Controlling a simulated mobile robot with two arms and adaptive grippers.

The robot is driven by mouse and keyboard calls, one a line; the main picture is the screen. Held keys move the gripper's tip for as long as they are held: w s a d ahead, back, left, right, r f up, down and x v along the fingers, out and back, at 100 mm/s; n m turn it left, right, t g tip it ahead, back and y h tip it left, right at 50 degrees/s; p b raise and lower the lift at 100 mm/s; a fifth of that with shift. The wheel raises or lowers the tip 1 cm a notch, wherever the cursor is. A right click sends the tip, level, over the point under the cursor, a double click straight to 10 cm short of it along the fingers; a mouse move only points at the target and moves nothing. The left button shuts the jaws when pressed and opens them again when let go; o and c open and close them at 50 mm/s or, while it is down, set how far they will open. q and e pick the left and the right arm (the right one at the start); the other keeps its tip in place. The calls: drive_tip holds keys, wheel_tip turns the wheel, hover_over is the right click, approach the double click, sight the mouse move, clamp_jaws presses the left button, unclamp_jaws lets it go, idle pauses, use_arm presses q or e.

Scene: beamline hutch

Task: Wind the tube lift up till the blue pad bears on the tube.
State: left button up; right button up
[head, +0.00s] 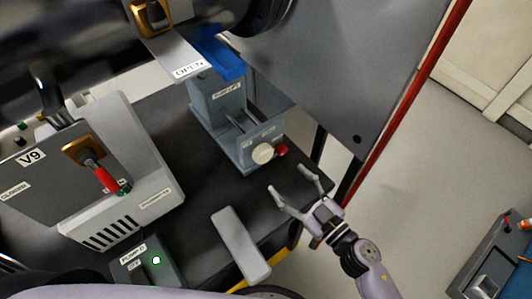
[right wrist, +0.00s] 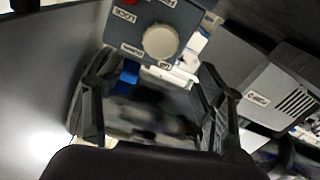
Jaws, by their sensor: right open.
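The tube lift (head: 216,100) is a grey-blue column on the dark bench. Its blue pad (head: 222,56) is at the top, beside the dark tube (head: 110,38); I cannot tell whether they touch. On the lift's front box are a white round knob (head: 263,153) and a red knob (head: 282,150). My right gripper (head: 287,181) is open and empty, just in front of the box and apart from it. In the right wrist view the white knob (right wrist: 160,42) is ahead of the open fingers (right wrist: 157,72), with a "LOCK" label beside it. My left gripper is not in view.
A grey V9 valve box (head: 120,190) with a red-handled lever stands left on the bench. A pump box (head: 150,262) with a green light is at the front. A grey block (head: 240,245) lies near the bench edge. A large grey panel (head: 340,70) rises right of the lift.

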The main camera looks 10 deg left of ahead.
sight(266, 157)
drive_tip(key=x, duration=1)
drive_tip(key=c, duration=1.1)
